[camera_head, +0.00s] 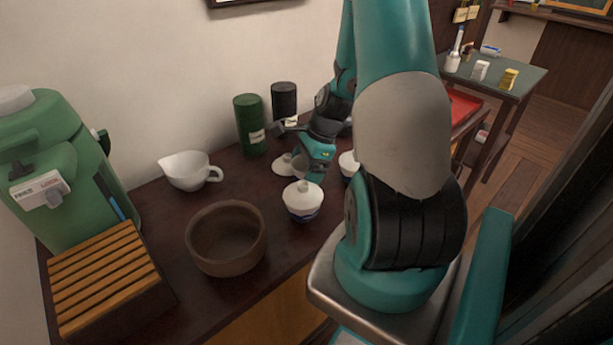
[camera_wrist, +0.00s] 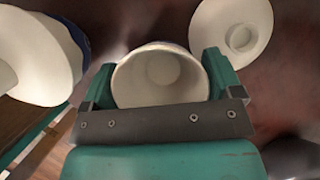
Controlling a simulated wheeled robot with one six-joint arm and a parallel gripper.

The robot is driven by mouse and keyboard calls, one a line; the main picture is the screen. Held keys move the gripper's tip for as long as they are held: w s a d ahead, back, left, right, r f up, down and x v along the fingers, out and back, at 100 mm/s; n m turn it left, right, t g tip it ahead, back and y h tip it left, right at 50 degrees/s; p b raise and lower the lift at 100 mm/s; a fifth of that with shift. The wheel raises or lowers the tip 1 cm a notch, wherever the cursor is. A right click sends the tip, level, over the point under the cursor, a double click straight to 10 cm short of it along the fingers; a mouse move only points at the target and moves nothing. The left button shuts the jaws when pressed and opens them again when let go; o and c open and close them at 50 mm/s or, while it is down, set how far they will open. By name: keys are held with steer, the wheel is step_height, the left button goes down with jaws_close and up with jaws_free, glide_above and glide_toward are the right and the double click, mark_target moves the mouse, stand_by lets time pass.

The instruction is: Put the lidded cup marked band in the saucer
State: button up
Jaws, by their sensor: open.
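A white lidded cup (camera_head: 303,196) with dark blue marking low on its side stands upright on the dark counter. A large white rounded piece with a blue edge (camera_wrist: 45,50) fills the left of the wrist view. My gripper (camera_head: 308,172) is low over the counter behind the lidded cup. In the wrist view my open gripper (camera_wrist: 167,90) has an uncovered white cup (camera_wrist: 160,75) between its fingers; contact cannot be told. A white disc with a central knob (camera_wrist: 240,37), lid-like, lies beside that cup and also shows in the head view (camera_head: 284,165). I cannot identify the saucer with certainty.
A white object (camera_head: 348,163) is partly hidden by my arm. A brown bowl (camera_head: 226,238), a white spouted pitcher (camera_head: 188,170), a green canister (camera_head: 250,124) and a black canister (camera_head: 284,100) stand around. A slatted wooden box (camera_head: 105,275) and green dispenser (camera_head: 60,165) are left.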

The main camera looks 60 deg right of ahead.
steer(key=shift+a+f, duration=0.15)
steer(key=shift+f, duration=0.25)
steer(key=shift+c, duration=0.5)
steer(key=shift+w, duration=0.1)
steer(key=c, duration=0.6)
steer(key=shift+r, duration=0.1)
